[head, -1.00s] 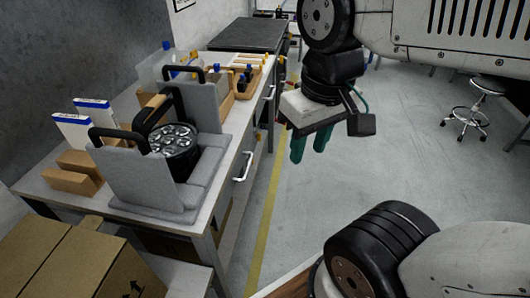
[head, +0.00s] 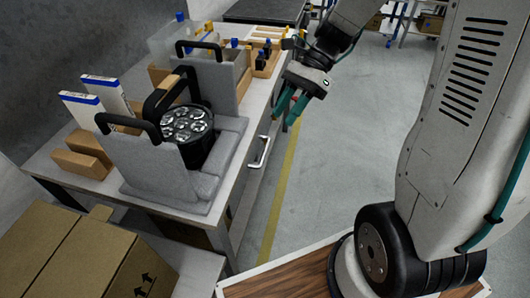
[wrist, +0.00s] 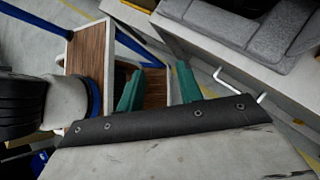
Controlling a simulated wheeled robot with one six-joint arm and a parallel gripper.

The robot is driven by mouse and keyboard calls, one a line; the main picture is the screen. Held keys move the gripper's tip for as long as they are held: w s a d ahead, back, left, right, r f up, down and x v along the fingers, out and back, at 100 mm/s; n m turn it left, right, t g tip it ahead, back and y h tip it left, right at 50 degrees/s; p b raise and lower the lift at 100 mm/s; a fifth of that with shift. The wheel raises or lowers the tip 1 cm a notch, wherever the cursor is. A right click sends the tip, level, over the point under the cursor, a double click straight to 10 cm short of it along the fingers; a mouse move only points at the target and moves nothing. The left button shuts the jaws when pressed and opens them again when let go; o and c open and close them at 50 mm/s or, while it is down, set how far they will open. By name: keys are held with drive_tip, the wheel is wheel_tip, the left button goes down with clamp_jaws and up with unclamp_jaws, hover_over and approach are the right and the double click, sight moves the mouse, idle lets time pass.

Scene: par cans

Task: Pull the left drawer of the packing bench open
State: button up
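The packing bench (head: 232,172) runs away along the left side, its front facing the aisle. A pale bar handle (head: 260,151) sits on the nearer drawer of that front, and this drawer looks shut. A pale bar handle also shows in the wrist view (wrist: 240,83), right of my fingers. My gripper (head: 285,109) has two green fingers pointing down, beside the bench front and beyond the nearer handle. The fingers stand apart with nothing between them, as the wrist view also shows (wrist: 158,90). The farther handle is not clear behind the gripper.
Grey foam holders (head: 155,178) with a black par can (head: 187,125) stand on the bench. A large carton (head: 70,250) stands at the near left. The aisle floor (head: 330,150) is clear.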

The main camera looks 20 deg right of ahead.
drive_tip(key=w+d+f+m+t+y, duration=0.25)
drive_tip(key=w+f+m+y, duration=0.25)
drive_tip(key=w+f+m, duration=0.5)
drive_tip(key=m+t+y, duration=0.2)
drive_tip(key=m+t, duration=0.3)
drive_tip(key=m, duration=0.7)
approach(265, 151)
drive_tip(key=a+f, duration=0.1)
drive_tip(key=a, duration=0.1)
drive_tip(key=shift+g, duration=0.25)
drive_tip(key=x, duration=0.8)
drive_tip(key=shift+w, duration=0.3)
clamp_jaws()
